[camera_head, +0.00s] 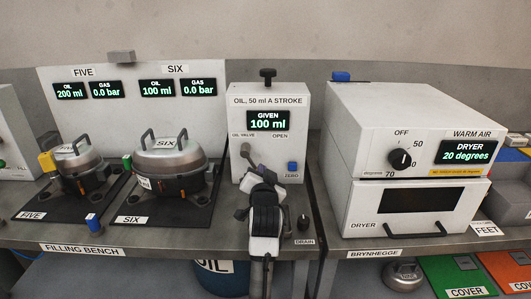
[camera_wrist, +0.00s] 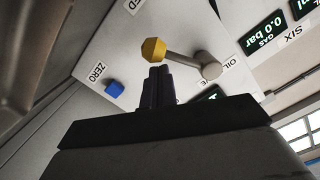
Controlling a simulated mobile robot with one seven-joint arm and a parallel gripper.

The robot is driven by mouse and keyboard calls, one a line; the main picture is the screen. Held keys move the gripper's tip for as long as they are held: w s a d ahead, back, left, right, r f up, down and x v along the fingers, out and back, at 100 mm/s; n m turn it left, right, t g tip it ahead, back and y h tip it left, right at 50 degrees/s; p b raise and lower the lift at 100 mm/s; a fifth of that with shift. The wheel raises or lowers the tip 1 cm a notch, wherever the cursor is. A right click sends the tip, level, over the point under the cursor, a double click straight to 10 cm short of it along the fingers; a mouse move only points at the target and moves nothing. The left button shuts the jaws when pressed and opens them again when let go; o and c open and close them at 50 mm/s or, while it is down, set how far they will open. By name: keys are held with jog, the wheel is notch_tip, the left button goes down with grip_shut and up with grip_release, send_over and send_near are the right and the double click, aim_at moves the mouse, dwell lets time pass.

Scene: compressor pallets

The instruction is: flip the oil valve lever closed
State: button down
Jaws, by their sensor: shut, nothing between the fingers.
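The oil valve lever is a grey arm (camera_wrist: 183,58) with a yellow knob (camera_wrist: 153,50), on a round grey hub (camera_wrist: 208,66) in the wrist view. In the head view the hub (camera_head: 246,149) sits below the OIL VALVE label; the lever slants down to the right and its knob is hidden near my gripper. My gripper (camera_wrist: 158,70) is shut and empty. Its fingertips appear just below the knob in the wrist view; I cannot tell if they touch. It also shows in front of the oil box in the head view (camera_head: 261,169). A label ending in ED is partly cut off.
The white oil box (camera_head: 240,105) reads GIVEN 100 ml. A blue ZERO button (camera_head: 292,167) is beside the lever. Compressors FIVE (camera_head: 77,165) and SIX (camera_head: 168,160) stand left on the filling bench. The dryer (camera_head: 350,135) is at right, across a narrow gap.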

jog(key=shift+a+f+m, duration=0.25)
jog(key=shift+a+m, duration=0.05)
jog(key=shift+f, duration=0.1)
jog(key=shift+a+f, duration=0.1)
jog(key=shift+a, duration=0.1)
dwell(0.5)
